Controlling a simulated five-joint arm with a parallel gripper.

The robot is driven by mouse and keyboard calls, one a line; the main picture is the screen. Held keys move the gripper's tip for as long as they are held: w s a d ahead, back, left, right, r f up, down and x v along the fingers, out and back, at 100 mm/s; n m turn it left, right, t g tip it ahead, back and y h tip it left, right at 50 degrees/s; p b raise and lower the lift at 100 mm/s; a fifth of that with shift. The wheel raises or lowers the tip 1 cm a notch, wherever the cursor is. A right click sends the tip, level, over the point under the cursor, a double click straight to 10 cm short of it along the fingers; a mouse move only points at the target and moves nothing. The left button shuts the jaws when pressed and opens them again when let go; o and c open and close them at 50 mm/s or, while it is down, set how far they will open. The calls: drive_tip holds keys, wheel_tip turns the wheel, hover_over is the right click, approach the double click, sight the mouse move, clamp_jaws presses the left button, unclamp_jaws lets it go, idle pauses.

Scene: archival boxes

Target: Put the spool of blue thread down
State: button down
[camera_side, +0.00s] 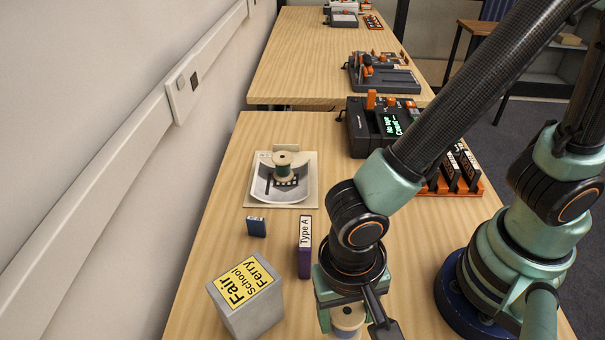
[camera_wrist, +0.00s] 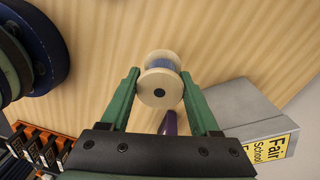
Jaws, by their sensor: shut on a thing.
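The spool of blue thread (camera_wrist: 158,90) has pale wooden flanges, with a little blue thread showing between them in the wrist view. My gripper (camera_wrist: 160,88) is shut on the spool, one green finger on each side of it. In the side view my gripper (camera_side: 345,318) is low at the near edge of the picture, and the spool's pale top (camera_side: 347,317) shows between the fingers.
A dark device with a display (camera_side: 372,128) is behind.

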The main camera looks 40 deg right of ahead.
sight(343, 329)
drive_tip(key=shift+f, duration=2.35)
drive_tip(key=shift+c, duration=0.6)
unclamp_jaws()
